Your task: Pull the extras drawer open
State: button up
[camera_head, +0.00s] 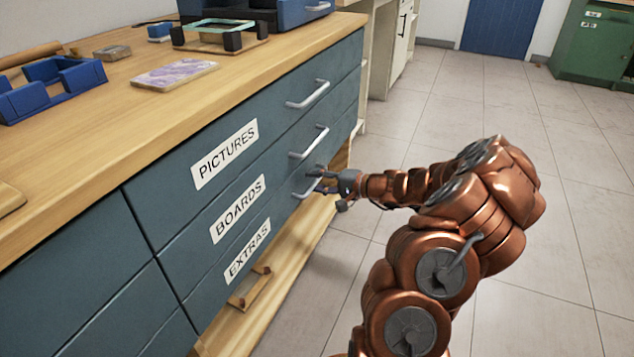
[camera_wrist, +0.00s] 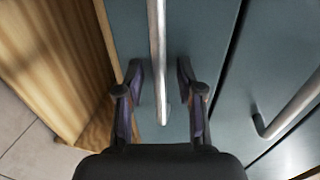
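The extras drawer (camera_head: 235,268) is the lowest blue-grey front in its stack, marked by a white EXTRAS label (camera_head: 247,250). It looks flush with the cabinet. Its silver bar handle (camera_head: 301,192) is partly hidden by my gripper (camera_head: 324,182). In the wrist view, the handle (camera_wrist: 157,45) runs between the two dark fingers of my gripper (camera_wrist: 160,75). The fingers are open, one on each side, with a visible gap to the bar on both sides. The drawer front (camera_wrist: 195,35) lies behind the fingers.
The boards drawer (camera_head: 215,205) and pictures drawer (camera_head: 190,150) are above, both flush. The boards handle (camera_wrist: 290,105) is at the wrist view's right. A wooden plinth (camera_head: 290,265) runs below. The worktop (camera_head: 110,125) holds blue trays and small boards. Tiled floor (camera_head: 540,240) is clear.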

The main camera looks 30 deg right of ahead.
grip_shut()
dwell(0.6)
